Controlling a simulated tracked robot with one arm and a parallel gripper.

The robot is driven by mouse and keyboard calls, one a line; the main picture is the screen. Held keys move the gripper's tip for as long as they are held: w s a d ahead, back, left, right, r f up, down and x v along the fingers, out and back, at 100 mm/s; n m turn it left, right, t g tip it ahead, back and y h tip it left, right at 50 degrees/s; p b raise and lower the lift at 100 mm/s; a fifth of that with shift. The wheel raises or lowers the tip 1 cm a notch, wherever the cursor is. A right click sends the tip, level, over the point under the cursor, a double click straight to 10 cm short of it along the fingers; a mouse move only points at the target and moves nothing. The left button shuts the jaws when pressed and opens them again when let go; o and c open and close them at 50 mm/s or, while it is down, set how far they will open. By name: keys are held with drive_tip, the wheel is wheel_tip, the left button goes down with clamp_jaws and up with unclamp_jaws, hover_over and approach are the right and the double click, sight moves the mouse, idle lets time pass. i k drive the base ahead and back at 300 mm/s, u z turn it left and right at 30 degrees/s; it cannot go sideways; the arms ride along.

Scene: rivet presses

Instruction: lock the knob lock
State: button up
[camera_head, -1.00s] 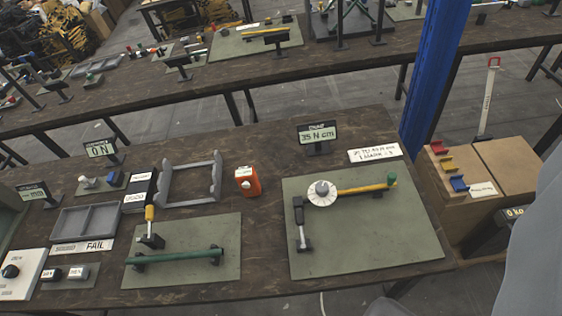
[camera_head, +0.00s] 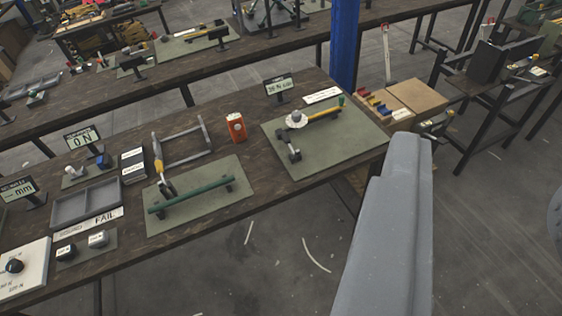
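No part is clearly marked as the knob lock, so I cannot tell which it is. A black knob (camera_head: 14,266) sits on a white plate (camera_head: 28,272) at the lower left of the bench. A white round dial (camera_head: 296,118) with a yellow-handled bar (camera_head: 322,112) lies on the right green board (camera_head: 345,140). My gripper's fingers do not show. A large grey shape at the lower right looks like part of my arm.
The left green board (camera_head: 215,205) carries a green bar (camera_head: 190,195) and a yellow-handled lever (camera_head: 158,160). An orange box (camera_head: 236,128), a grey tray (camera_head: 85,203) and small displays share the bench. A blue post (camera_head: 343,45) stands behind. Open floor (camera_head: 270,260) lies in front.

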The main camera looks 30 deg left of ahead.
sight(285, 135)
drive_tip(key=u, duration=0.65)
drive_tip(key=i, duration=0.95)
drive_tip(key=z, duration=0.05)
drive_tip(key=k, duration=0.65)
drive_tip(key=u, duration=0.45)
drive_tip(key=i, duration=1.55)
drive_tip(key=z, duration=0.65)
